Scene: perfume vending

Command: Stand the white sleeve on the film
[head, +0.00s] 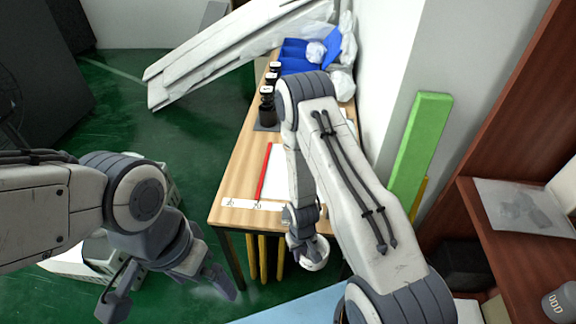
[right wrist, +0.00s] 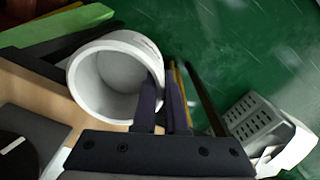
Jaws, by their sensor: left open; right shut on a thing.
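The white sleeve (head: 312,255) is a short hollow cylinder. My right gripper (right wrist: 163,95) is shut on its wall, with the open end facing the right wrist camera. In the head view the sleeve is at the table's front right edge, tilted and partly hidden by my right gripper. A flat white sheet (head: 284,172), which may be the film, lies on the table behind my right arm and is partly hidden by it. My left gripper (head: 164,292) is open and empty, left of the table and well apart from the sleeve.
The wooden table (head: 236,176) carries a red strip (head: 264,172), a white label strip (head: 250,204) and dark bottles (head: 267,108). Blue bins (head: 296,55) stand at the back. A green block (head: 421,145) leans by the wall at right. Wooden shelves (head: 515,240) bound the right.

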